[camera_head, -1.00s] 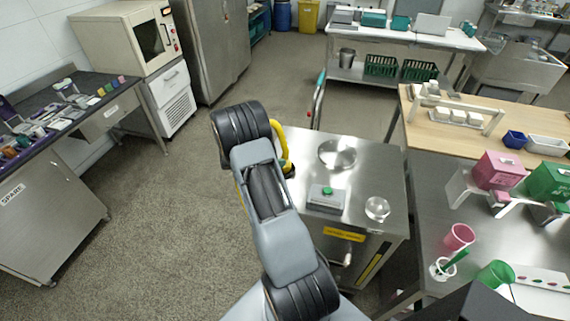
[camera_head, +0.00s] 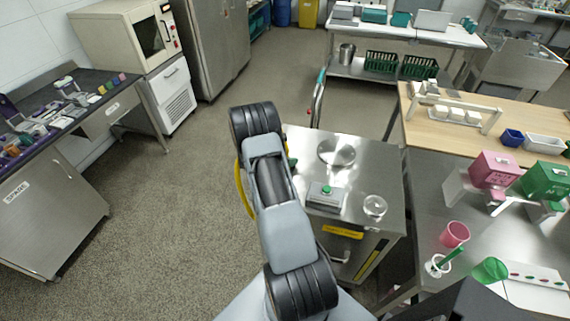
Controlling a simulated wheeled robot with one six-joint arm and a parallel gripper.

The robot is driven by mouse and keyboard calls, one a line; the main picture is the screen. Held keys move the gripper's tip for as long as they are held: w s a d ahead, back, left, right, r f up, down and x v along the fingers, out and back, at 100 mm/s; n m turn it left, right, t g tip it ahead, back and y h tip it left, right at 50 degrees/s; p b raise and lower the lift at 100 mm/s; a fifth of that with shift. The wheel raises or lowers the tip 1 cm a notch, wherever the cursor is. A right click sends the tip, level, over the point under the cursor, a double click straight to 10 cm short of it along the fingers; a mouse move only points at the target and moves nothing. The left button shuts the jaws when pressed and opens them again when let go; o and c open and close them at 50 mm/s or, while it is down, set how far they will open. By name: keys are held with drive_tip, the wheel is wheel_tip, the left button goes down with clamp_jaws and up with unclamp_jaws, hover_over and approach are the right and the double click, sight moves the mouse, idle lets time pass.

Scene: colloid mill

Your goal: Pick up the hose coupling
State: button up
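I cannot pick out the hose coupling for certain in the head view. My arm stands across the middle of the view, and its own links hide my gripper and whatever is directly behind them. A yellow curved, hose-like piece (camera_head: 243,190) shows along the left side of my arm; I cannot tell what it is joined to. A small green piece (camera_head: 292,162) peeks out at the right edge of my arm, by the steel cabinet (camera_head: 372,160).
The cabinet top holds a round metal dish (camera_head: 337,152), a green-button box (camera_head: 326,196) and a clear glass dish (camera_head: 375,205). The right bench bears a pink cup (camera_head: 454,234) and a green cup (camera_head: 490,270). A dark-topped bench (camera_head: 60,128) stands left. The floor (camera_head: 150,240) between is clear.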

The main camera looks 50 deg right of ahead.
drive_tip(key=c, duration=1)
drive_tip(key=shift+o, duration=0.2)
